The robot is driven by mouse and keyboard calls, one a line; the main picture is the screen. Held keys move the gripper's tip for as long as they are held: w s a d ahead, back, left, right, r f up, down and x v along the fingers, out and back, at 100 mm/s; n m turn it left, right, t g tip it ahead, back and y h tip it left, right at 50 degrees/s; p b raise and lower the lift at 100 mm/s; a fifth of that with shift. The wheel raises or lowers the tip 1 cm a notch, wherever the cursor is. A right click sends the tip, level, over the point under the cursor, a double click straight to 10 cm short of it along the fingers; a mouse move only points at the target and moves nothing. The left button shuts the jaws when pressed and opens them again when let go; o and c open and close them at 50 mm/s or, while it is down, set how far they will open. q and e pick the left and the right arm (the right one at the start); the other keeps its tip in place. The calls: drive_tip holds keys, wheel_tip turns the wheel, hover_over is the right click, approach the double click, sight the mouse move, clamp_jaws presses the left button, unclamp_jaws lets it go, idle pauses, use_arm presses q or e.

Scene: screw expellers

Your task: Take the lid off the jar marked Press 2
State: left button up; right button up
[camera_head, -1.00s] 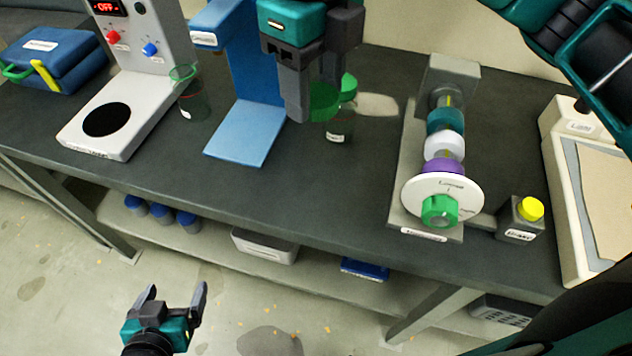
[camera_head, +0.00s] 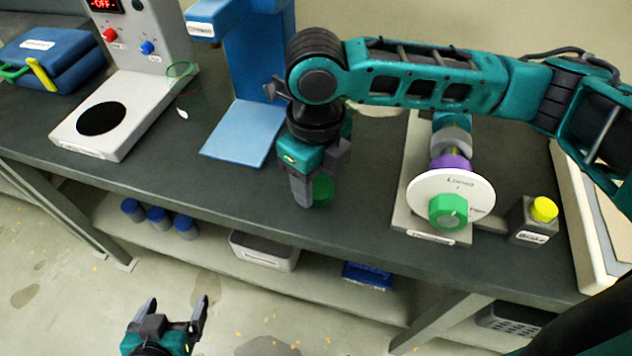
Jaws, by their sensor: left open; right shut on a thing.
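My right gripper (camera_head: 321,188) points down over the front part of the bench, shut on a green lid (camera_head: 324,190). I cannot tell whether the lid touches the bench, and no jar shows under it. A clear jar with a green rim (camera_head: 181,69) and a small white label stands left of the blue stand; its label is unreadable. The jar that stood right of the blue stand is hidden behind my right arm. I cannot read which jar is Press 2. My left gripper (camera_head: 176,304) is open and empty, low in front of the bench.
The blue stand (camera_head: 240,145) is just left of my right gripper. The grey device (camera_head: 150,95) with an OFF display stands further left. The spindle device with a white dial (camera_head: 425,190) and a yellow button box (camera_head: 543,209) are on the right. Bench between stand and spindle is mostly clear.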

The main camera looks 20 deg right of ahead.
sight(316, 185)
drive_tip(key=shift+f, duration=0.65)
drive_tip(key=o, duration=1.2)
drive_tip(key=shift+c, duration=0.2)
wheel_tip(316, 185, up, 12)
drive_tip(key=p, duration=0.2)
drive_tip(key=shift+r, duration=0.1)
